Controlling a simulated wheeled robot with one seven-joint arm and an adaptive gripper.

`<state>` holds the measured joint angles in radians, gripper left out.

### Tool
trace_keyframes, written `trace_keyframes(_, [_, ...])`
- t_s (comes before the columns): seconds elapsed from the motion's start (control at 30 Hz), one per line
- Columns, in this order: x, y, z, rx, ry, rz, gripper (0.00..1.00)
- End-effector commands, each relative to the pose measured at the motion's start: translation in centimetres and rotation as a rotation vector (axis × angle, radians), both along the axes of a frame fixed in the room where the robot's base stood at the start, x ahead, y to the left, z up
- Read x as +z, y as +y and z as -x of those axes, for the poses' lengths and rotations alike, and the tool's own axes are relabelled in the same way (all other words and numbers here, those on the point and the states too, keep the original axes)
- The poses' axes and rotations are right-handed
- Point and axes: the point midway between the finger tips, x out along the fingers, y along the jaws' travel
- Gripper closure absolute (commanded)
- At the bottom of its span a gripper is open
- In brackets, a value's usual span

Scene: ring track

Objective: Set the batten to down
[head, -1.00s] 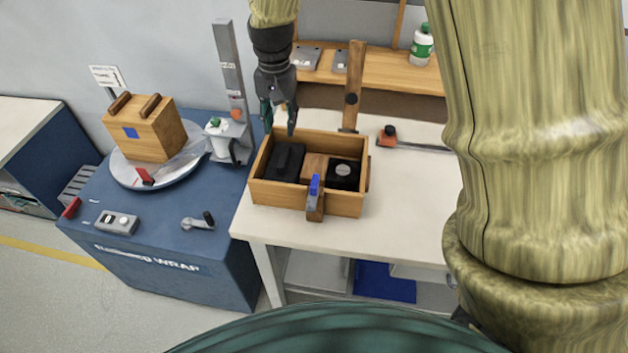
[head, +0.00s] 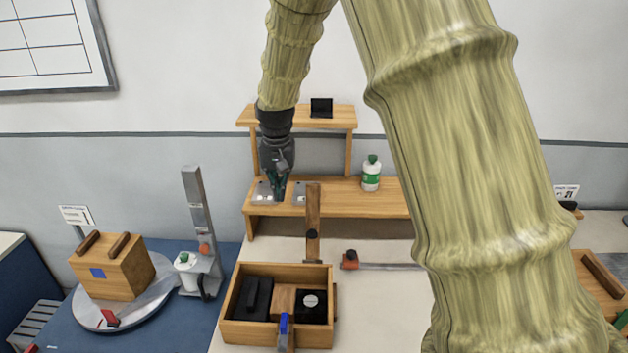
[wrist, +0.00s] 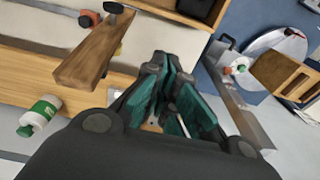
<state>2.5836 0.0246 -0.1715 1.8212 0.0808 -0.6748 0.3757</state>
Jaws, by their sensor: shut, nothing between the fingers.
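The batten (head: 313,205) is a long wooden bar with a dark knob, standing upright behind the wooden box (head: 276,337). In the wrist view the batten (wrist: 92,52) shows at upper left, with the dark knob at its far end. My gripper (head: 277,197) is shut and empty, left of the batten's top and in front of the shelf. In the wrist view my gripper (wrist: 172,122) points with its green fingers away from the batten, and a clear gap separates them.
The box holds black items and a wooden piece with a blue part. A low shelf (head: 340,196) carries metal plates and a green-white bottle (head: 371,173). A red-ended rod (head: 350,260) lies right of the batten. A turntable with a wooden block (head: 113,268) stands left.

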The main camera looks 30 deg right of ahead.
Motion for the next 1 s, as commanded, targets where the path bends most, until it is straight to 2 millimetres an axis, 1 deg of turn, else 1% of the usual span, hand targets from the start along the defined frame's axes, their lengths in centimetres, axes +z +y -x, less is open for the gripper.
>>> trace_keyframes(0.03, [1.2,-1.0,-0.3,-0.002,-0.004,0.003,1.0])
trace_keyframes(0.2, [2.9,-3.1,-1.0,-0.001,-0.012,0.012,1.0])
trace_keyframes(0.37, [4.4,-4.8,-1.5,-0.001,-0.02,0.019,1.0])
trace_keyframes(0.4, [3.8,-5.6,-1.7,-0.002,-0.022,0.022,1.0])
trace_keyframes(0.43, [3.8,-6.2,-1.8,-0.002,-0.025,0.025,1.0])
trace_keyframes(0.63, [4.3,-10.1,-2.4,-0.006,-0.037,0.041,1.0])
trace_keyframes(0.77, [4.6,-12.2,-2.7,-0.008,-0.044,0.052,1.0])
trace_keyframes(0.87, [4.9,-13.0,-2.9,-0.005,-0.047,0.056,1.0])
trace_keyframes(1.0, [4.3,-13.1,-3.1,-0.004,-0.044,0.057,1.0])
